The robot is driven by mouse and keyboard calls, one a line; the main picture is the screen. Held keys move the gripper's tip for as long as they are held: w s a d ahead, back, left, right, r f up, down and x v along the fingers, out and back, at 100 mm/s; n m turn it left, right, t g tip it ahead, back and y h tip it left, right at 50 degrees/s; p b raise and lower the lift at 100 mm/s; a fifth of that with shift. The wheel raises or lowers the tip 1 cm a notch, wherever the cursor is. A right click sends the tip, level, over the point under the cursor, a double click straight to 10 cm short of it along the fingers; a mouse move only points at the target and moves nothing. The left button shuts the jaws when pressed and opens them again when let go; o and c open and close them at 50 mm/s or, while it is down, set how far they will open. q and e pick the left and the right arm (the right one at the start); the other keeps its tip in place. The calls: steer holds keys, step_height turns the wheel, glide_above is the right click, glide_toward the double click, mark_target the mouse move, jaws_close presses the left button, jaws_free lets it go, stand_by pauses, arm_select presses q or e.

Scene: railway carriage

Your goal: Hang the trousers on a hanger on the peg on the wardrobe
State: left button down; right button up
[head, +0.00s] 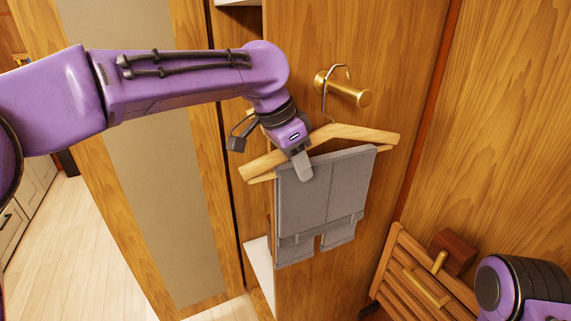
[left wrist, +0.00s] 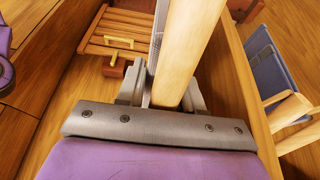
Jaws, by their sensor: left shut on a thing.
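Grey trousers (head: 322,195) hang folded over the lower bar of a wooden hanger (head: 362,133). The hanger's metal hook (head: 325,95) loops over the brass peg (head: 352,94) on the wooden wardrobe front; whether the hook's weight rests on the peg I cannot tell. My left gripper (head: 300,163) is shut on the hanger near its middle, in front of the trousers' top edge. In the left wrist view the hanger's wood (left wrist: 188,50) runs between the fingers. My right arm shows at the lower right of the head view, but its gripper is out of view.
A slatted wooden piece (head: 398,258) with brass bars stands at the lower right, beside a dark wooden block (head: 455,250). A wooden side wall (head: 508,130) closes the right side. A beige panel (head: 150,150) stands left, with open floor (head: 90,230) beyond.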

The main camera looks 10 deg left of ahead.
arm_select(q)
steer(key=shift+w+d+r, duration=0.1)
steer(key=shift+w+d, duration=0.3)
steer(key=shift+d, duration=0.15)
steer(key=shift+w+d+f, duration=0.1)
steer(key=shift+d+f, duration=0.05)
steer(key=shift+f, duration=0.1)
steer(key=shift+f+b, duration=0.55)
steer(key=shift+f, duration=0.55)
steer(key=c, duration=0.6)
jaws_free()
steer(key=shift+c, duration=0.2)
